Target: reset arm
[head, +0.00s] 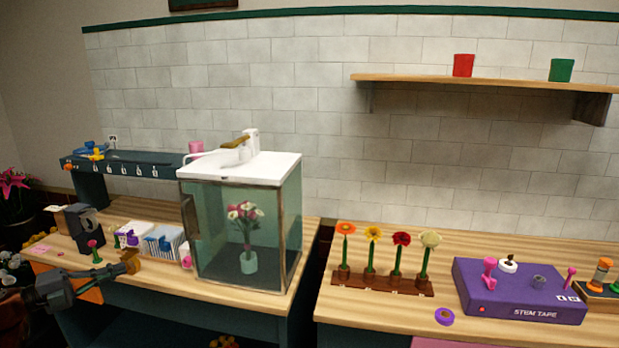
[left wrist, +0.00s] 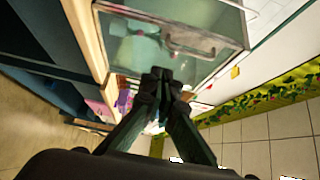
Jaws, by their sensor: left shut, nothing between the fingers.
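My left gripper (head: 118,270) comes in low at the left in the head view, in front of the left table's front edge. In the left wrist view its fingertips (left wrist: 160,76) are together with nothing between them. The glass case (head: 240,220) stands beyond it to the right, with a white top and a vase of pink and white flowers (head: 246,222) inside. The case also shows in the left wrist view (left wrist: 170,40). My right gripper is in neither view.
Near my left gripper are a pink flower on a stand (head: 94,252) and white-and-blue boxes (head: 163,240). The right table holds a flower rack (head: 380,284), a purple stem tape box (head: 520,292) and a purple roll (head: 444,316). A gap separates the tables.

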